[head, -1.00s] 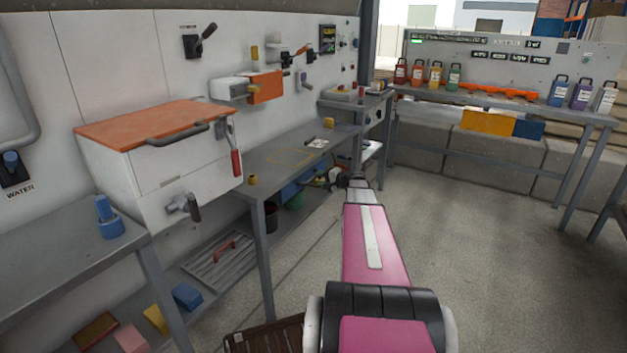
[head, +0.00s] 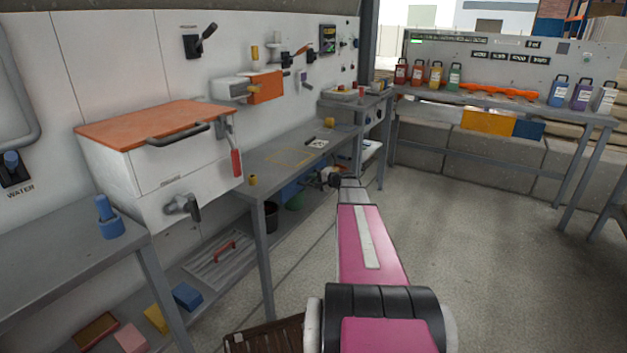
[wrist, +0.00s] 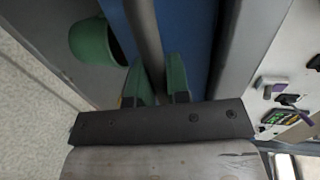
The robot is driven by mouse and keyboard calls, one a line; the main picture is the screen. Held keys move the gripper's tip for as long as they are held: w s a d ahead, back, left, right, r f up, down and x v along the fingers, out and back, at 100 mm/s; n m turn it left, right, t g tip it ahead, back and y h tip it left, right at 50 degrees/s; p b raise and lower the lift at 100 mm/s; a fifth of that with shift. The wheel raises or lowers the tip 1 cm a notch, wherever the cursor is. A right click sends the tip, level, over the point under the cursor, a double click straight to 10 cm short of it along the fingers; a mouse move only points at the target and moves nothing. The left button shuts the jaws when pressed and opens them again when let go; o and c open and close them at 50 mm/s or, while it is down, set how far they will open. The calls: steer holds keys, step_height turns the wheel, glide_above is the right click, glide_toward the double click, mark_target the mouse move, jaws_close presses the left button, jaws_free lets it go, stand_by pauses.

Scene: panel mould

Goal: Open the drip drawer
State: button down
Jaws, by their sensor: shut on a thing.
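The blue drip drawer (head: 293,188) is under the long grey bench in the head view. Its blue front (wrist: 187,35) fills the upper middle of the wrist view, with a grey bar handle (wrist: 146,38) running along it. My gripper (wrist: 158,78) has its two green fingers on either side of this bar and is shut on it. In the head view my gripper (head: 325,180) is small and partly hidden at the bench's front edge. I cannot tell how far the drawer is out.
A green bucket (wrist: 88,42) is close to the left of my fingers; it also shows under the bench in the head view (head: 294,201), beside a dark bucket (head: 270,215). The bench (head: 240,162) overhangs the drawer, with a leg (head: 262,255) nearer me. Open floor (head: 470,250) lies right.

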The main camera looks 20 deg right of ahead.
steer(key=f+v, duration=0.2)
steer(key=v, duration=0.7)
steer(key=f+v, duration=0.1)
steer(key=v, duration=0.8)
steer(key=shift+s+d+f, duration=0.2)
steer(key=shift+s+f, duration=0.15)
steer(key=shift+f, duration=0.1)
steer(key=c, duration=1.1)
jaws_free()
steer(key=v, duration=1.1)
steer(key=shift+w, duration=0.1)
